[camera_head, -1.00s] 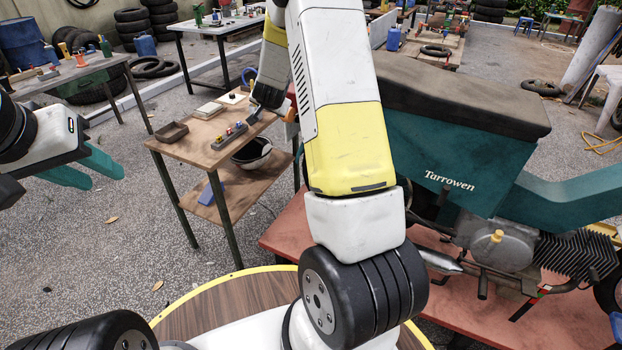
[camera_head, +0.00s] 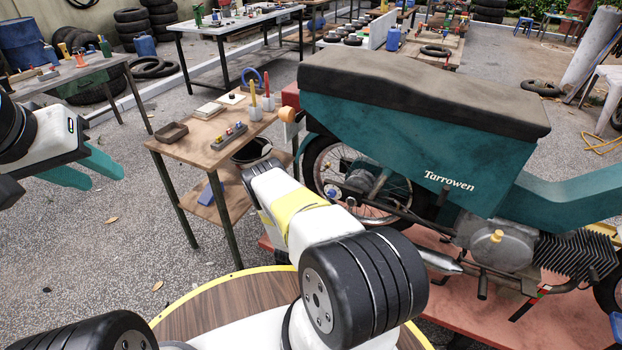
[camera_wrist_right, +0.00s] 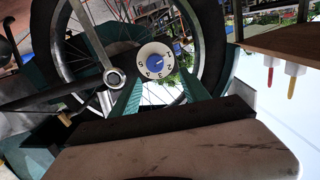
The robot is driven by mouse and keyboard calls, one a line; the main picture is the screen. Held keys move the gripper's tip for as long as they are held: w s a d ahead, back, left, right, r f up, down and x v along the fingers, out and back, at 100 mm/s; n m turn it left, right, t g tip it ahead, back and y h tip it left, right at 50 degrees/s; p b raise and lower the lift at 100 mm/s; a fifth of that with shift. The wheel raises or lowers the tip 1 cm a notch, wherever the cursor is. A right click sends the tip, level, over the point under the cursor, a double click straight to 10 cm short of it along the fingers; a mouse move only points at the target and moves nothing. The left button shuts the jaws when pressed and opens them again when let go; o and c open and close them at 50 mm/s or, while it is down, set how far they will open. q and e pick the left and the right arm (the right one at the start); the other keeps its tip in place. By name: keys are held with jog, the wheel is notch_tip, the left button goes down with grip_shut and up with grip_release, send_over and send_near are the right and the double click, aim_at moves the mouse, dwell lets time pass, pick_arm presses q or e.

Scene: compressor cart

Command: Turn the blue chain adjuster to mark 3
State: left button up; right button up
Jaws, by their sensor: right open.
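The blue chain adjuster (camera_wrist_right: 155,62) is a small blue knob in the middle of a white round dial with dark marks, near the motorbike's rear wheel. I cannot tell which mark it points to. In the head view it is a small blue spot (camera_head: 332,194) by the wheel hub. In the right wrist view my right gripper (camera_wrist_right: 160,78) is open, its teal fingers apart just below the dial, with nothing between them. In the head view the right gripper is hidden behind its own arm. My left gripper (camera_head: 98,172) is open and empty at the left.
The teal motorbike (camera_head: 400,150) stands on a red platform (camera_head: 535,315). Spokes and a metal bar surround the dial. A small wooden table (camera_head: 200,140) with a tray, screwdrivers and other small items stands left of the wheel.

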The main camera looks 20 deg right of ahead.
aim_at(331, 194)
jog(key=x, duration=0.7)
jog(key=shift+s+d+f, duration=0.25)
jog(key=shift+d, duration=0.1)
grip_shut()
